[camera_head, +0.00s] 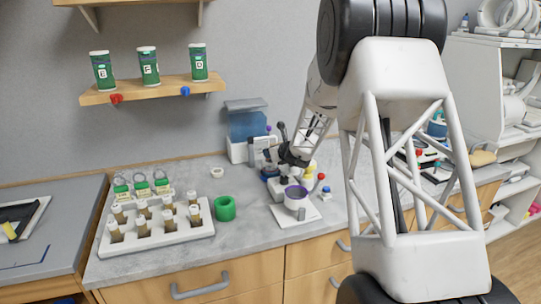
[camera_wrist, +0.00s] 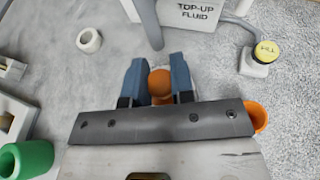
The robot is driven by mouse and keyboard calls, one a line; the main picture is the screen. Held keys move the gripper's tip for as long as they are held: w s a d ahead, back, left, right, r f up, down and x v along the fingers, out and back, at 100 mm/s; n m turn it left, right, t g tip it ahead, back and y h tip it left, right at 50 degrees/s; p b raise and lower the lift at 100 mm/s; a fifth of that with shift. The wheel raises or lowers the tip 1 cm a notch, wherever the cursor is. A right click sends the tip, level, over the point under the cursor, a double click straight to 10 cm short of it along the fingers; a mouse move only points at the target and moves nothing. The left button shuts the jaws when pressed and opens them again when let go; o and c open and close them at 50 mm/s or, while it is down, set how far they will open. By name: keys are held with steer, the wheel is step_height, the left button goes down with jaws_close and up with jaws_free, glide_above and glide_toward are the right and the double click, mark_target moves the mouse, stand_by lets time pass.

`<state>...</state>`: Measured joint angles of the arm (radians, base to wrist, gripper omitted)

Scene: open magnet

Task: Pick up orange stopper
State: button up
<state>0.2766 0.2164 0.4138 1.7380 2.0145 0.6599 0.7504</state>
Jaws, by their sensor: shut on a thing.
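The orange stopper (camera_wrist: 160,82) shows in the wrist view as a round orange knob between the two blue-grey fingers of my gripper (camera_wrist: 157,80). Both fingers press against its sides, so the gripper is shut on it. Its lower part is hidden behind the dark gripper bar. In the head view my gripper (camera_head: 290,157) is over the counter near the white-and-blue apparatus, and I cannot make out the stopper there.
Another orange piece (camera_wrist: 259,115) peeks out right of the gripper bar. A yellow-capped container (camera_wrist: 265,52) and a top-up fluid unit (camera_wrist: 200,18) stand ahead. A white ring (camera_wrist: 89,40), green cup (camera_head: 225,208) and vial rack (camera_head: 158,233) are left. A purple-rimmed cup (camera_head: 296,196) stands in front.

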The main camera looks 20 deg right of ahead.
steer(key=shift+r, duration=0.2)
step_height(320, 180, up, 3)
steer(key=shift+r, duration=0.1)
steer(key=s+a+r, duration=0.1)
steer(key=s+a, duration=0.1)
steer(key=s, duration=1.3)
steer(key=shift+s+a, duration=0.3)
steer(key=shift+s, duration=0.1)
steer(key=shift+r, duration=0.1)
steer(key=shift+w, duration=0.1)
steer(key=w+d+r+n+g+y, duration=0.3)
steer(key=w+d+n+g+y, duration=0.3)
steer(key=w+d, duration=0.7)
steer(key=shift+w+n+y, duration=0.7)
steer(key=shift+w+n, duration=0.5)
steer(key=shift+w, duration=0.15)
steer(key=shift+d, duration=0.1)
